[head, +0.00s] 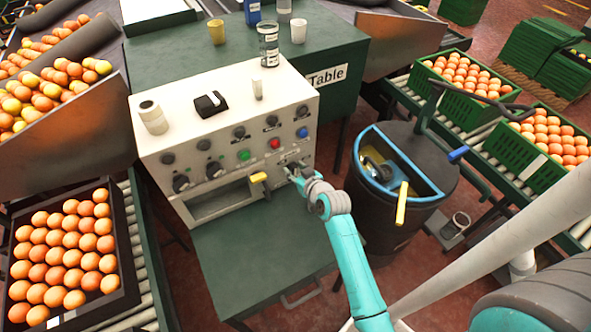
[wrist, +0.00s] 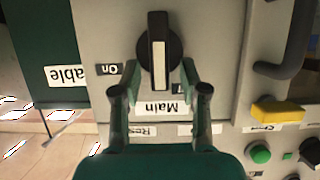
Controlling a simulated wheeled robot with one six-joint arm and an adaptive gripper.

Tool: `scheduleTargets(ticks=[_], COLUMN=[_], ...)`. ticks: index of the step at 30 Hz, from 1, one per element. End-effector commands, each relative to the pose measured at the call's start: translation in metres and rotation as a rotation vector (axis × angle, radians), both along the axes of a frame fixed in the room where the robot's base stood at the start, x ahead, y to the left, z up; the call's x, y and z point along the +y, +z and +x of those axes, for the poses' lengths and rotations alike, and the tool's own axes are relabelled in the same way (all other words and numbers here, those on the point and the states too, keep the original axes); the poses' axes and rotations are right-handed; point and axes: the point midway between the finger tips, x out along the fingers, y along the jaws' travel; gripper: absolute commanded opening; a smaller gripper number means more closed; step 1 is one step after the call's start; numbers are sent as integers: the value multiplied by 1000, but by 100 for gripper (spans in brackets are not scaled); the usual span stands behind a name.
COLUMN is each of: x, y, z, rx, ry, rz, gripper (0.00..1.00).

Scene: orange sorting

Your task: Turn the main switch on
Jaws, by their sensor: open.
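The main switch (wrist: 158,50) is a black round knob with a white bar, on the pale panel in the wrist view. Its bar stands vertical in that view. A "Main" label (wrist: 161,109) reads upside down below it. An "On" label (wrist: 109,69) lies to its left, and another label to its right is mostly hidden by a finger. My gripper (wrist: 160,76) is open, its two fingertips on either side of the knob's lower part; I cannot tell whether they touch it.
The control box (head: 225,110) carries several knobs, a green button (head: 244,154), a red button (head: 275,143) and a blue button (head: 302,133). A dark bin (head: 400,225) stands to the right.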

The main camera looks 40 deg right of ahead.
Motion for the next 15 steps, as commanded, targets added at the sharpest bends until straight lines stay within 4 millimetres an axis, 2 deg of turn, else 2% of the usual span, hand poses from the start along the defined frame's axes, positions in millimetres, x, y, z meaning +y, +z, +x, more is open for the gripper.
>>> scheduleTargets(ticks=[6,7,12,15], x=[0,0,0,0], y=[0,0,0,0], z=[0,0,0,0], rx=[0,0,0,0], ry=[0,0,0,0], rz=[0,0,0,0], gripper=[44,39,0,0])
